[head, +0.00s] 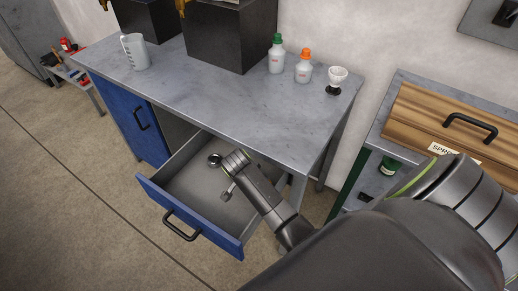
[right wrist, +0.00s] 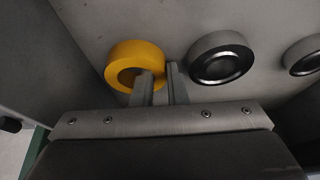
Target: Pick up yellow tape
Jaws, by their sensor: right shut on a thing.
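The yellow tape (right wrist: 122,58) is a thick ring-shaped roll in the right wrist view, at the upper left. My right gripper (right wrist: 161,80) is shut on its wall, with one finger in the roll's hole and the other outside it. In the head view my right arm reaches into the open blue drawer (head: 150,190); the yellow tape and the fingertips are hidden there behind the arm. I cannot tell whether the tape touches the drawer floor. My left gripper is not in view.
A black roll (right wrist: 222,60) lies close beside the right finger, with another dark roll (right wrist: 305,55) farther right. The drawer walls surround the arm. The grey worktop (head: 215,95) overhangs the drawer's back. A wooden case (head: 425,115) stands on the right bench.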

